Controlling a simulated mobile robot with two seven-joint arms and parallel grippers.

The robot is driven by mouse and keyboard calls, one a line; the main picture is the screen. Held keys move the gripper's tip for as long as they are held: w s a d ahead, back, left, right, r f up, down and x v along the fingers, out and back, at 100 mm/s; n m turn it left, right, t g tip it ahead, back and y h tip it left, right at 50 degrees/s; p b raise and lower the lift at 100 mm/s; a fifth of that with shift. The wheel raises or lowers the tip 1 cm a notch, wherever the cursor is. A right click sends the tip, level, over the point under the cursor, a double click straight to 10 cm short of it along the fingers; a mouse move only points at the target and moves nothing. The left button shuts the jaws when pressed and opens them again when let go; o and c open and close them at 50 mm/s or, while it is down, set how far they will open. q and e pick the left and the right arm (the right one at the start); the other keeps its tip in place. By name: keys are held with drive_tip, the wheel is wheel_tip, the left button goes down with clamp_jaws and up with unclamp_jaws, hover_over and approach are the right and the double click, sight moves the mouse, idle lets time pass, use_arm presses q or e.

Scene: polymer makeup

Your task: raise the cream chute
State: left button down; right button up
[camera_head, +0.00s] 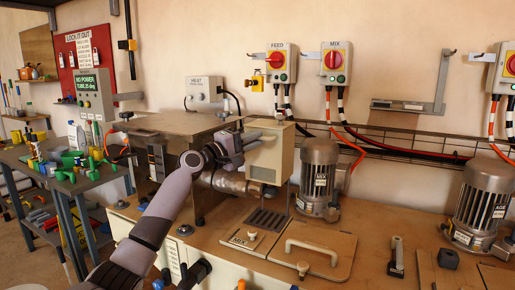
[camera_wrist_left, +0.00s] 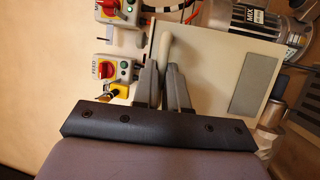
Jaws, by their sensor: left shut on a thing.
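The cream chute (camera_head: 270,155) is a boxy cream housing in the middle of the head view, above a dark slotted grate (camera_head: 268,219). In the left wrist view its cream face (camera_wrist_left: 213,62) with a grey panel fills the right of the middle. My left gripper (camera_head: 243,138) is at the chute's upper left side. In the left wrist view the fingers (camera_wrist_left: 163,88) are closed on a pale bar-like handle (camera_wrist_left: 166,52) beside the chute. The handle's lower part is hidden between the fingers. My right gripper is not in view.
A grey motor (camera_head: 319,178) stands just right of the chute, and another (camera_head: 479,205) farther right. FEED (camera_head: 282,62) and MIX (camera_head: 336,63) switch boxes hang on the wall above. A lid with a handle (camera_head: 313,252) lies in front. A cluttered side table (camera_head: 78,180) stands at left.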

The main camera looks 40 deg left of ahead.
use_arm(q)
drive_tip(key=shift+a+r, duration=0.1)
drive_tip(key=shift+r, duration=0.45)
drive_tip(key=c, duration=1.2)
unclamp_jaws()
drive_tip(key=shift+f, duration=0.2)
drive_tip(key=shift+s+f, duration=0.1)
drive_tip(key=shift+s, duration=0.05)
drive_tip(key=shift+b+v, duration=0.9)
drive_tip(key=shift+v, duration=2.55)
